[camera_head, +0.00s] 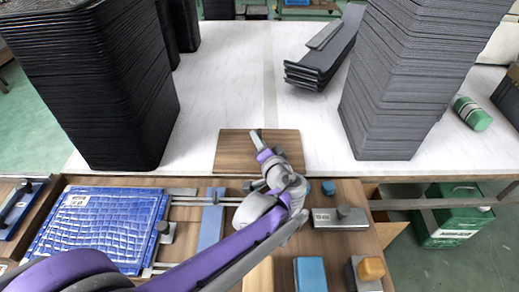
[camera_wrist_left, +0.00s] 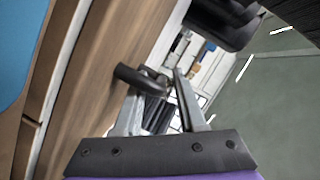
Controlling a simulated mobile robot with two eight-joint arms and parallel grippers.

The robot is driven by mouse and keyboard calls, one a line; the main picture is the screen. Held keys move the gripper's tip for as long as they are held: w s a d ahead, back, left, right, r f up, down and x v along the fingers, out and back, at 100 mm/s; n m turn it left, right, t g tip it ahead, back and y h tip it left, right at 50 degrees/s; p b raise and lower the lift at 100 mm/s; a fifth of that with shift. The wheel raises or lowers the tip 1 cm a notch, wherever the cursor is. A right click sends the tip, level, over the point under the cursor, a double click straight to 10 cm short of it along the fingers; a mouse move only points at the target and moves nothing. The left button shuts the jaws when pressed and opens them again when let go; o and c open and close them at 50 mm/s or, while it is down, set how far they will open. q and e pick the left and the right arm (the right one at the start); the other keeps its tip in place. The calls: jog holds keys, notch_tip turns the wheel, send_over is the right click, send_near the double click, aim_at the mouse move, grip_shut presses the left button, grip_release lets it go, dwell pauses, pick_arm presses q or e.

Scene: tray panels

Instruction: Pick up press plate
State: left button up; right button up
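My left gripper (camera_head: 256,138) reaches over a wooden board (camera_head: 229,156) at the front edge of the white table. My right gripper is out of view.
A blue patterned panel (camera_head: 100,228) lies at the front left, beside metal rails. A blue block (camera_head: 310,274) is at the front.

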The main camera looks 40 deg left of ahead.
pick_arm(q)
grip_shut()
dwell(1.2)
